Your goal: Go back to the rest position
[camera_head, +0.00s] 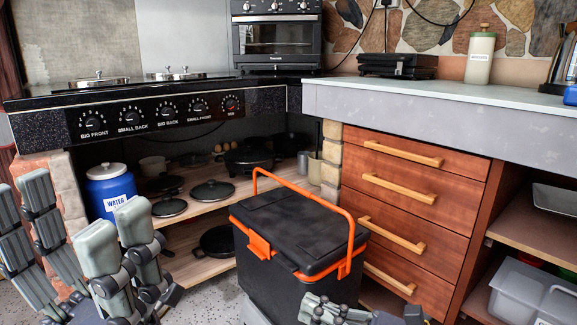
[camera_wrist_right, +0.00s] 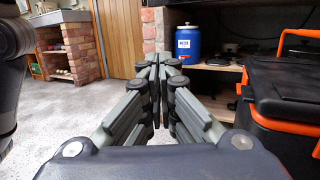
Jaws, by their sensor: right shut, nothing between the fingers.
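My right gripper (camera_head: 322,311) is low at the bottom edge of the head view, in front of the black and orange cool box (camera_head: 300,232), and only part of it shows. In the right wrist view its fingers (camera_wrist_right: 158,85) are shut together with nothing between them. They point toward the brick pier, and the cool box (camera_wrist_right: 290,95) stands beside them on the right. My left gripper (camera_head: 85,235) is at the left edge of the head view. Its grey fingers stand apart, with nothing seen between them, and part of it is cut off by the frame.
A blue water container (camera_head: 110,192) stands under the black stove top (camera_head: 150,92), by shelves (camera_head: 192,220) with pans. Wooden drawers (camera_head: 405,205) are right of the cool box. A grey plastic bin (camera_head: 530,292) is at lower right. Speckled floor (camera_wrist_right: 80,105) is open at left.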

